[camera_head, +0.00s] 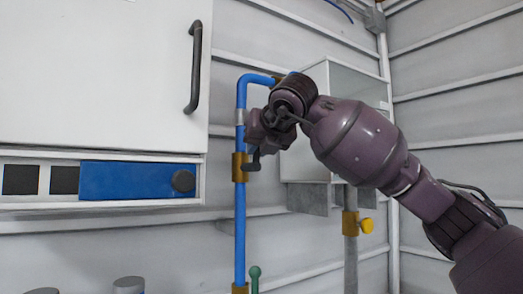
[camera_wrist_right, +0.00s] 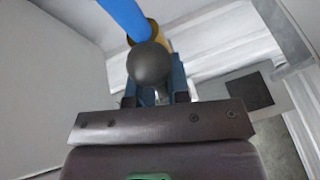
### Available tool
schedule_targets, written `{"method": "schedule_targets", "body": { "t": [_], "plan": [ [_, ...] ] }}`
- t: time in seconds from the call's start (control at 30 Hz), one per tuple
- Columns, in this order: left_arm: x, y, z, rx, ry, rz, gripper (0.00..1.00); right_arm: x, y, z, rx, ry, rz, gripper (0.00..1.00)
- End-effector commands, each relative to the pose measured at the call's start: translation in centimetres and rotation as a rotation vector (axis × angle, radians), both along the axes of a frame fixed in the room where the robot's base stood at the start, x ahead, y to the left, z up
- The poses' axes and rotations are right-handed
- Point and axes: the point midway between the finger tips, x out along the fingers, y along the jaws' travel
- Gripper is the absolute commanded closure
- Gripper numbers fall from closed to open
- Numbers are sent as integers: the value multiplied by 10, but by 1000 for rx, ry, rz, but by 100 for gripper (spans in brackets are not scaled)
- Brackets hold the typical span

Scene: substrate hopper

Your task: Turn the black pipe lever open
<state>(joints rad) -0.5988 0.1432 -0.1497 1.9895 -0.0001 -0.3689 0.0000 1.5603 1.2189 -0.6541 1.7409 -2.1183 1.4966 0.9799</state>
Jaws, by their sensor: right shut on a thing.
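The black pipe lever (camera_head: 254,162) sits on a brass valve (camera_head: 239,168) on the upright blue pipe (camera_head: 240,215). In the right wrist view its round black knob (camera_wrist_right: 148,63) is between the two fingers, with the brass fitting and blue pipe behind it. My right gripper (camera_head: 256,147) reaches in from the right and is shut on the lever (camera_wrist_right: 155,90). The gripper and wrist partly hide the lever in the head view. My left gripper is not in view.
A white cabinet with a black handle (camera_head: 195,68) and a blue panel (camera_head: 130,181) stand left of the pipe. A grey box (camera_head: 355,88) is behind my right arm. A yellow valve knob (camera_head: 367,225) and a green knob (camera_head: 255,272) are lower down.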

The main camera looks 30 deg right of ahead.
Motion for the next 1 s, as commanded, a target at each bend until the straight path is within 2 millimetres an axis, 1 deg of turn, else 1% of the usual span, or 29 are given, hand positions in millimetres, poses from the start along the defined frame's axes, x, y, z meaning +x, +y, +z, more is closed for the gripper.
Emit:
{"method": "schedule_targets", "body": {
  "t": [0.03, 0.3, 0.87, 0.9, 0.97, 1.0],
  "plan": [
    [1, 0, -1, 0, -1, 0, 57, 0, 3, -3, -30, 2, 3, 100],
    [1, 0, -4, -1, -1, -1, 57, 0, 8, -3, -138, -5, 2, 100],
    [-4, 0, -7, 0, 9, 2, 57, 0, 9, -3, -174, -6, 3, 100],
    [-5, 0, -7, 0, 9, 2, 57, 0, 9, -3, -174, -6, 3, 82],
    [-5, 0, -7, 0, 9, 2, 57, 0, 9, -3, -173, -6, 3, 73],
    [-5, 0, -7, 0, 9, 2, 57, 0, 9, -3, -172, -7, 2, 66]
  ]
}}
